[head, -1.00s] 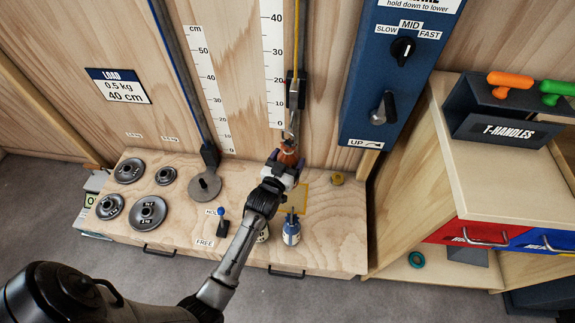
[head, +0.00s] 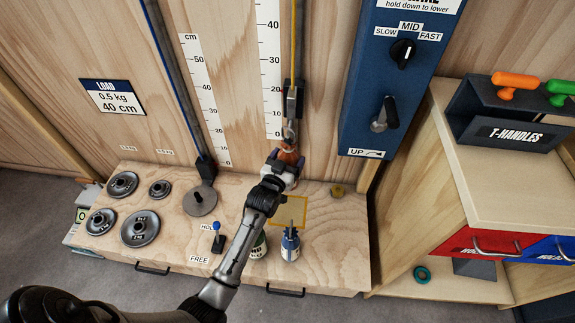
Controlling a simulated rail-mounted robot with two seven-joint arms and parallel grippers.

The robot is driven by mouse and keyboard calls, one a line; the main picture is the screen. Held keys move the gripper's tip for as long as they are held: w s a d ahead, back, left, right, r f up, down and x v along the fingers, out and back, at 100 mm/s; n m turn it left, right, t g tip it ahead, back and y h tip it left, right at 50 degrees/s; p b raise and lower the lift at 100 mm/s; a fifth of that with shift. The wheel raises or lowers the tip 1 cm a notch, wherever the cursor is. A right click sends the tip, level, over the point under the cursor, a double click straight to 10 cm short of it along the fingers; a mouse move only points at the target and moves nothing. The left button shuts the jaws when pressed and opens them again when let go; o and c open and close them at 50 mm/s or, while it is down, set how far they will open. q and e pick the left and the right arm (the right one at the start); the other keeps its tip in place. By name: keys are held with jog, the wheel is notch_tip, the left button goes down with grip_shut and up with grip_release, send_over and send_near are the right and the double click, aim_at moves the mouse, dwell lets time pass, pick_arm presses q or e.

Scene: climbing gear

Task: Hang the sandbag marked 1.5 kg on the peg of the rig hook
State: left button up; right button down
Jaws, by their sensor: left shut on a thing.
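My left gripper (head: 284,168) is shut on an orange-brown sandbag (head: 290,155), just in front of the right-hand rig. The gripper covers much of the bag, and its weight marking cannot be read. The rig hook (head: 290,130) hangs under a dark block on a yellow cord, directly above the bag. The bag's top meets the hook area; I cannot tell whether its loop is around the peg or only beside it. My right gripper is not in view.
Several disc weights (head: 139,229) lie at the bench's left. A round plate (head: 200,200) hangs low on the left rail. A blue bottle (head: 290,243) and a can (head: 259,246) stand near the front edge. A blue control panel (head: 385,80) and a T-handle rack (head: 508,128) are at right.

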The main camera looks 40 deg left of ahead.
pick_arm(q)
jog(key=shift+w+a+r+b, duration=0.2)
jog(key=shift+w+a+b, duration=0.05)
jog(key=shift+w+b, duration=0.15)
jog(key=shift+w+a+f, duration=0.2)
jog(key=shift+w+a, duration=0.1)
jog(key=shift+w, duration=0.15)
jog(key=shift+w+f+p, duration=0.15)
jog(key=shift+f+p, duration=0.05)
jog(key=shift+p, duration=0.15)
dwell(0.3)
